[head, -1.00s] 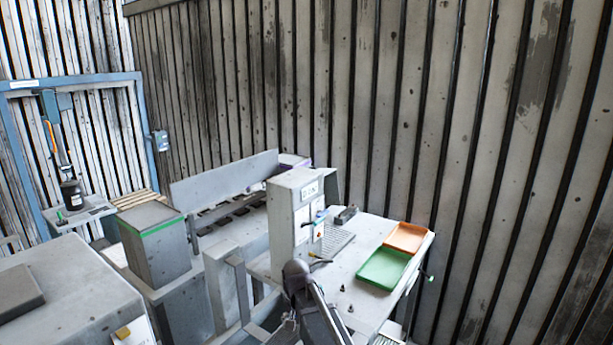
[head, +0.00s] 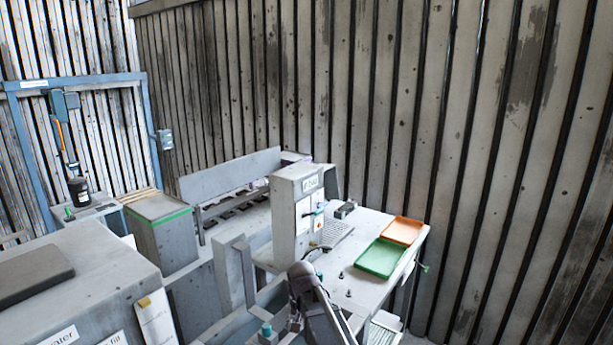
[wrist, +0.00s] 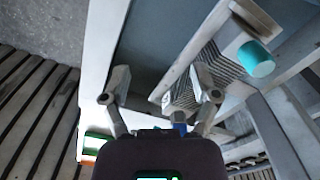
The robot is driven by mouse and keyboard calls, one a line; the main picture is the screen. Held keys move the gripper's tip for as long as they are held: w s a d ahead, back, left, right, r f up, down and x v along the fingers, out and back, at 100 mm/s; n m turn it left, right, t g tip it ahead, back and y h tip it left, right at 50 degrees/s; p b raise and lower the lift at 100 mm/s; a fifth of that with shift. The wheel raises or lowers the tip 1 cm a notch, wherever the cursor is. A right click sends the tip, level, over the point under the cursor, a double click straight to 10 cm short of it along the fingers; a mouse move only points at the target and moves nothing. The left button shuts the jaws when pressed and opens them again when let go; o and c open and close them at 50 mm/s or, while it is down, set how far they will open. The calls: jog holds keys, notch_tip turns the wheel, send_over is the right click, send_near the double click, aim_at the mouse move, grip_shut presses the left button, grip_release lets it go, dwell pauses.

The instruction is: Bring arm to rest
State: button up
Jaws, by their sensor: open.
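My gripper (wrist: 161,88) shows in the wrist view with its two fingers spread wide apart. Nothing is held between them. Beyond the fingers are a pale edge, a dark recessed surface and a ribbed grey part (wrist: 222,72). A cylinder with a teal end (wrist: 257,59) is to the right of the fingers, apart from them. In the head view my dark arm link is at the bottom centre, in front of the workbench (head: 374,298); the fingers cannot be made out there.
The workbench carries a green tray (head: 380,258), an orange tray (head: 403,230) and an upright grey machine (head: 290,215). A large grey cabinet (head: 75,290) is close at the left. A green-banded bin (head: 162,240) stands behind it. A ribbed wall closes the back and right.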

jog(key=s+d+n, duration=0.1)
jog(key=s+d, duration=1.4)
jog(key=d, duration=0.3)
jog(key=shift+s, duration=0.15)
jog(key=shift+c, duration=0.3)
jog(key=c, duration=0.3)
jog(key=shift+s+f, duration=0.1)
jog(key=shift+s, duration=0.05)
